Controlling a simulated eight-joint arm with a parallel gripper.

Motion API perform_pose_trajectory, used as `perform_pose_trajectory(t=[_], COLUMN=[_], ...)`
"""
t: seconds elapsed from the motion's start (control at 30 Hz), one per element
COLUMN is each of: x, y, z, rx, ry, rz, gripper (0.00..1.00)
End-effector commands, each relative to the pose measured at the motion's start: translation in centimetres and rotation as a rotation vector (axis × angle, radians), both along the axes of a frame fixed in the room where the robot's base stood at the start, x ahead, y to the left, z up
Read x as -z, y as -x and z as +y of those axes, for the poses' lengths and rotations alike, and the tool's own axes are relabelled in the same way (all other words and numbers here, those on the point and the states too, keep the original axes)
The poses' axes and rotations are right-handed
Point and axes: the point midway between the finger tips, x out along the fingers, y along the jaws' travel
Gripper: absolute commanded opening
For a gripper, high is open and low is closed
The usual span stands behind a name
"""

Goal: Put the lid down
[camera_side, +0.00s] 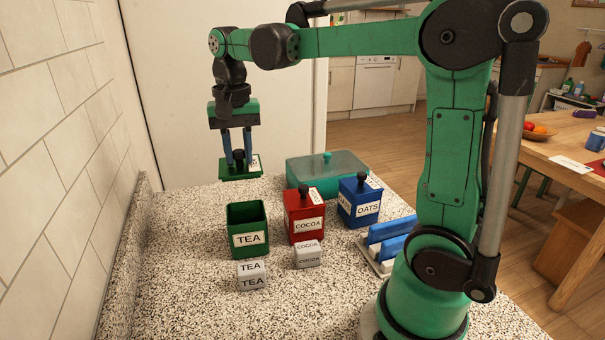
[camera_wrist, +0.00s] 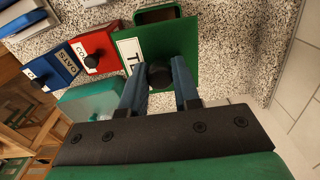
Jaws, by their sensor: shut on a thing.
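My gripper (camera_side: 238,161) is shut on the black knob of the green lid (camera_side: 240,172) and holds it in the air, above and behind the green TEA canister. In the wrist view the blue fingers of my gripper (camera_wrist: 160,82) close around the knob, and the lid (camera_wrist: 186,50) carries a white label, partly hidden. The green TEA canister (camera_side: 247,239) stands upright and open on the speckled counter. Part of the canister (camera_wrist: 158,14) shows beyond the lid in the wrist view.
The lidded red COCOA canister (camera_side: 304,226) and blue OATS canister (camera_side: 359,209) stand to the right. A teal box (camera_side: 327,178) is behind them. White TEA (camera_side: 252,275) and COCOA (camera_side: 308,254) blocks sit in front. A tiled wall borders the left; the left counter is clear.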

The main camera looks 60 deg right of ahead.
Motion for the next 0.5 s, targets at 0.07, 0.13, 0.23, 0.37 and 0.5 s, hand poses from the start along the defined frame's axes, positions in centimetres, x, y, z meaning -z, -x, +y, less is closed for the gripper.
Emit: perform_pose_trajectory(t=[0.07,0.13,0.23,0.37,0.5], x=[-2.3,-4.0,-6.2,-8.3,-9.8], y=[0.0,0.0,0.0,0.0,-0.1], z=[0.0,0.0,0.0,0.0,0.0], rx=[0.0,0.0,0.0,0.0,0.0], ry=[0.0,0.0,0.0,0.0,0.0], rz=[0.0,0.0,0.0,0.0,0.0], gripper=[0.0,0.0,0.0,0.0,0.0])
